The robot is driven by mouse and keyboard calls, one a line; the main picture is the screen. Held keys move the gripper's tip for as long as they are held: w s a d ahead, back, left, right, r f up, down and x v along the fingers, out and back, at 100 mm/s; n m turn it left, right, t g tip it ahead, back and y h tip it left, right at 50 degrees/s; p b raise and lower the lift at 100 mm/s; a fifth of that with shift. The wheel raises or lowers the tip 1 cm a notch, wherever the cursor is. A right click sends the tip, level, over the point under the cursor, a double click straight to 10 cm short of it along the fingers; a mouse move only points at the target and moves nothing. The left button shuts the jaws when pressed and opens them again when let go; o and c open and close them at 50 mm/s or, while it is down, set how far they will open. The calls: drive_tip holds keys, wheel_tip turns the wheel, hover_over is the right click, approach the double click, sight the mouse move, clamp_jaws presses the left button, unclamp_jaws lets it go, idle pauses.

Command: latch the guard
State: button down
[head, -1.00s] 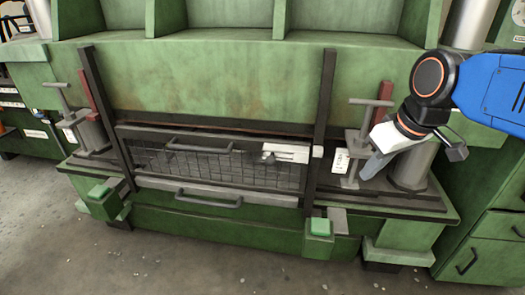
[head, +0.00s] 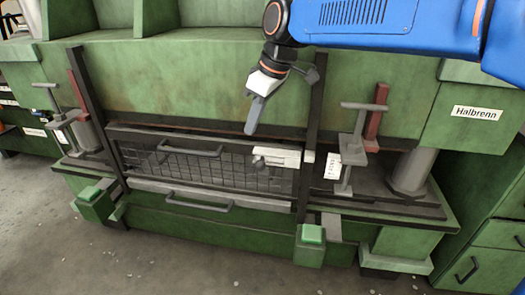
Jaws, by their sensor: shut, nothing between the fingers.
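The guard (head: 200,170) is a dark wire-mesh panel with a frame, standing between two dark upright posts low on the green machine. A dark bar handle (head: 190,152) runs along its upper part. A pale latch (head: 275,156) sits at the guard's upper right, close to a small white block (head: 309,156) by the right post. Whether the latch engages that block is too small to tell. My gripper (head: 250,129) is shut and empty, pointing down just above and left of the latch, apparently apart from it.
The right post (head: 315,110) stands close beside my gripper. Grey T-handled screws (head: 358,135) stand at the right, with another at the left (head: 52,105). Green button boxes (head: 311,236) stand at the front. A lower handle (head: 198,203) sticks out below the guard.

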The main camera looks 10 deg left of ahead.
sight(269, 156)
drive_tip(key=shift+w+a, duration=0.2)
drive_tip(key=shift+a, duration=0.15)
drive_tip(key=f, duration=1)
drive_tip(key=shift+d+f, duration=0.1)
drive_tip(key=shift+d, duration=0.15)
idle(0.4)
drive_tip(key=shift+d, duration=2.3)
